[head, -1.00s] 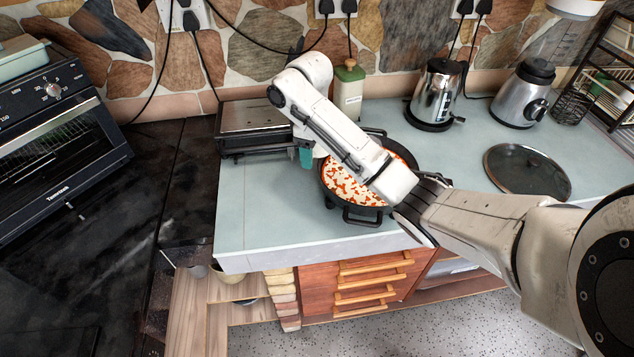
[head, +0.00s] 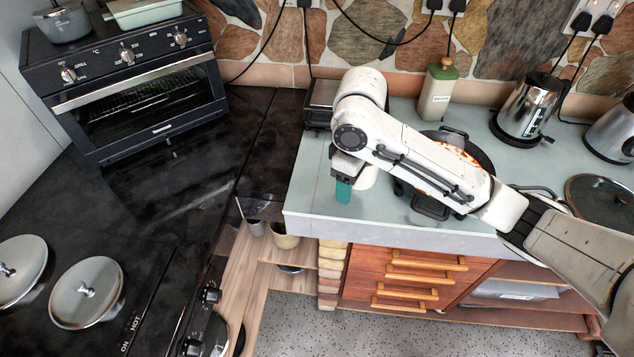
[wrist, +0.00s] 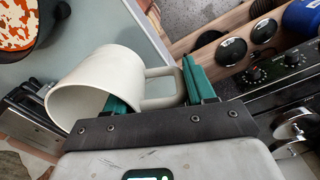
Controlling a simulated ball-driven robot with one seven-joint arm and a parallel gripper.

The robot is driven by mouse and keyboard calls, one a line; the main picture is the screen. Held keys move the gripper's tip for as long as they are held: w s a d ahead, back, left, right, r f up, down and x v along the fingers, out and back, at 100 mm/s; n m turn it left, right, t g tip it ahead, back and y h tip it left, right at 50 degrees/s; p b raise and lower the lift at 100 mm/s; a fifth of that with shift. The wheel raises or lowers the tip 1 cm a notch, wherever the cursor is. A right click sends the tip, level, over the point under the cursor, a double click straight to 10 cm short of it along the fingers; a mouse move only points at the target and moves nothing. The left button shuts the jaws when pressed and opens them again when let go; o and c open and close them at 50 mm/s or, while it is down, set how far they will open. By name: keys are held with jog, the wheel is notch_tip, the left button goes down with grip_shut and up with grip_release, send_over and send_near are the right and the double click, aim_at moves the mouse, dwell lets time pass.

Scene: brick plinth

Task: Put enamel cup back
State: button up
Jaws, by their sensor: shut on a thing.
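The cream-white enamel cup (wrist: 95,88) fills the left middle of the wrist view, tilted, its open mouth toward lower left. My gripper (wrist: 155,92) is shut on it, with the teal fingers at either side of the handle. In the head view, my gripper (head: 343,190) points down over the left part of the pale counter (head: 315,190). Part of the cup (head: 367,178) shows just right of the teal finger. My arm hides the rest of it.
A black pan (head: 482,160) with pizza stands right of my gripper, partly behind my arm. A toaster oven (head: 150,105) and hob with round lids (head: 87,292) are at left. Small pots (head: 284,236) stand on a low wooden shelf (head: 262,275) between hob and counter. A bottle (head: 437,92) stands behind.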

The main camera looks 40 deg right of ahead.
jog(key=w+f+b, duration=0.1)
jog(key=w+f, duration=0.1)
jog(key=w, duration=0.1)
jog(key=w+d+f+b, duration=0.1)
jog(key=w+f+b, duration=0.1)
jog(key=w+f, duration=0.1)
jog(key=w+f+b, duration=0.1)
jog(key=w+f, duration=0.2)
jog(key=w, duration=0.2)
jog(key=shift+w+d+f+b, duration=0.1)
jog(key=shift+w+d+b, duration=0.1)
jog(key=shift+d+b, duration=0.2)
jog(key=shift+w+d+f+b, duration=0.15)
jog(key=shift+w+f+b, duration=0.65)
jog(key=shift+w+b, duration=0.1)
jog(key=shift+w+f, duration=0.15)
jog(key=shift+f, duration=0.2)
jog(key=shift+f+p, duration=0.35)
jog(key=shift+f, duration=0.9)
jog(key=shift+f, duration=0.15)
jog(key=o, duration=1.3)
jog(key=shift+o, duration=0.2)
